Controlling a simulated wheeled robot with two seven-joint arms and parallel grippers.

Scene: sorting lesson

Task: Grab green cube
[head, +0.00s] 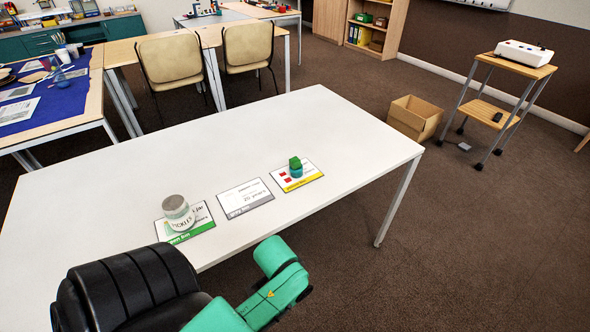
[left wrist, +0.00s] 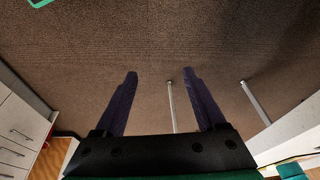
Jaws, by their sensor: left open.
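A small green block (head: 295,163) stands on the yellow-edged card (head: 312,175) on the white table (head: 300,115) in the head view. A teal-green piece shows just below it; I cannot tell whether that is a separate thing. My left gripper (left wrist: 159,72) is open and empty in the left wrist view, its two dark fingers apart over brown carpet. The green block is not seen between the fingers. The left gripper is not visible in the head view, and my right gripper is in neither view.
A grey-edged card (head: 244,197) lies bare between the other two. The far part of the table is clear. Two chairs (head: 171,62) (head: 248,50) stand behind it; a cardboard box (head: 415,119) is on the floor.

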